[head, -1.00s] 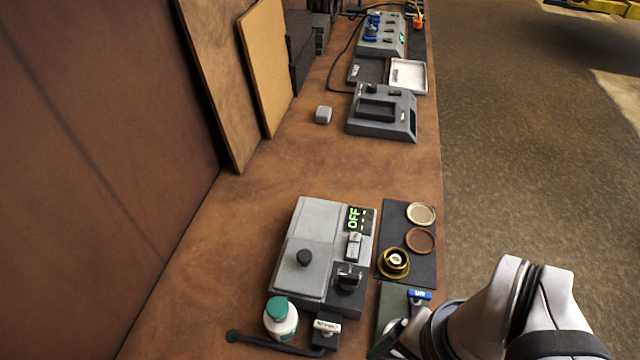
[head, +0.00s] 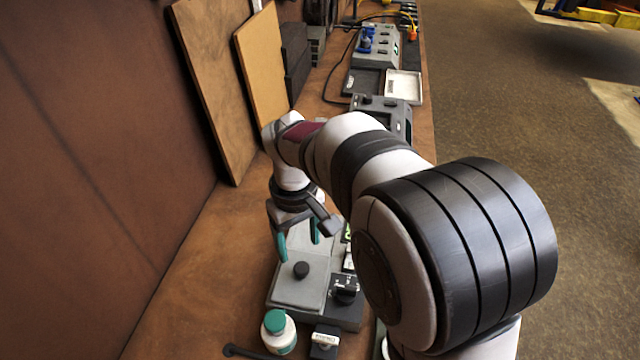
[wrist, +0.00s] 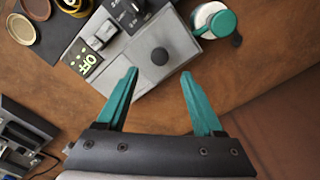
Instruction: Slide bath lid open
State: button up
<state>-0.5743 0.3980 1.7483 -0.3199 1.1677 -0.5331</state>
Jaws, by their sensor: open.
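The bath is a grey box on the bench with a flat grey lid (head: 296,291) that carries a round black knob (head: 301,269). The lid is on the box. In the wrist view the lid (wrist: 172,40) and knob (wrist: 159,56) lie just beyond my fingertips. My gripper (head: 298,250) is open and empty, with teal fingers above the far part of the lid, apart from the knob. In the wrist view my gripper (wrist: 158,72) has its fingers spread, with the knob between their lines. The green OFF display (wrist: 88,62) shows beside the lid.
A white bottle with a teal cap (head: 279,332) stands close to the front of the bath. Round dishes (wrist: 22,29) lie on a dark mat. Boards (head: 265,65) lean on the wall at the left. The bench left of the bath is clear.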

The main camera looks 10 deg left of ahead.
aim_at(302, 266)
notch_tip(302, 266, down, 8)
jog(key=shift+r, duration=0.2)
grip_shut()
jog(key=shift+w, duration=0.1)
dwell(1.3)
